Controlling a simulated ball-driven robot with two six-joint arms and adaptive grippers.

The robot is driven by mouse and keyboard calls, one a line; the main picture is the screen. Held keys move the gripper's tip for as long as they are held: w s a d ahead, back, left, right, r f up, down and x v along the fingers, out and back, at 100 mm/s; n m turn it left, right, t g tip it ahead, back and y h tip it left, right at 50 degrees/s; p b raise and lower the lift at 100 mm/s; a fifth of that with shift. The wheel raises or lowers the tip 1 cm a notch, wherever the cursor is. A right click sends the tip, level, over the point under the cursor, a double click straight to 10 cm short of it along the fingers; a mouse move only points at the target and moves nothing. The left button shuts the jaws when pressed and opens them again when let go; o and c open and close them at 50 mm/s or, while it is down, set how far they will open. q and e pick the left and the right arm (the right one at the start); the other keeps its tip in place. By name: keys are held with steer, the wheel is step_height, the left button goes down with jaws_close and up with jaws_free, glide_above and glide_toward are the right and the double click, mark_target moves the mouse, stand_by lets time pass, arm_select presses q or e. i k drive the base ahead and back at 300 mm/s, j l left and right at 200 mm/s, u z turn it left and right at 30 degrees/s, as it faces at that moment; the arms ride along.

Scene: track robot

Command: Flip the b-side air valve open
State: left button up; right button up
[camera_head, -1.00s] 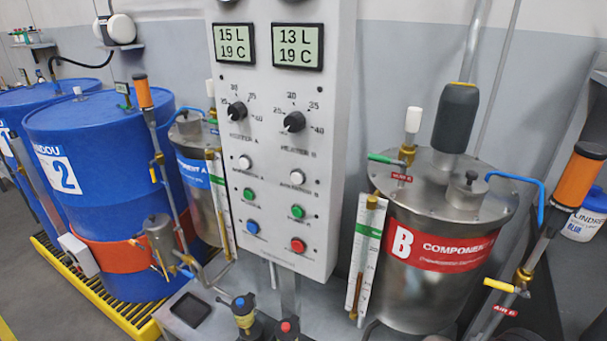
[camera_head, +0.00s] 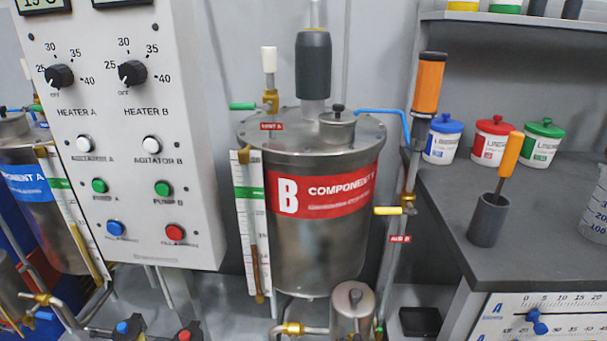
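The b-side air valve has a yellow handle (camera_head: 388,211) on a brass body (camera_head: 407,204), fitted to the vertical pipe right of the component B tank. The handle points left, about level, across the pipe. A red tag (camera_head: 400,239), apparently reading AIR B, hangs just below it. The steel component B tank (camera_head: 310,245) with its red label stands to the left of the valve. An orange-topped cylinder (camera_head: 429,82) sits above the valve on the same pipe. Neither of my grippers shows in the head view.
The control panel (camera_head: 110,215) stands at the left. A grey counter (camera_head: 440,200) at the right holds a cup (camera_head: 488,220) with an orange-handled tool and several lidded tubs. A green-handled vent valve (camera_head: 243,106) sits on the tank lid. A small steel vessel (camera_head: 352,310) stands in front of the tank.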

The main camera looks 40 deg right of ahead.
mark_target(393, 211)
steer(key=z, duration=1.9)
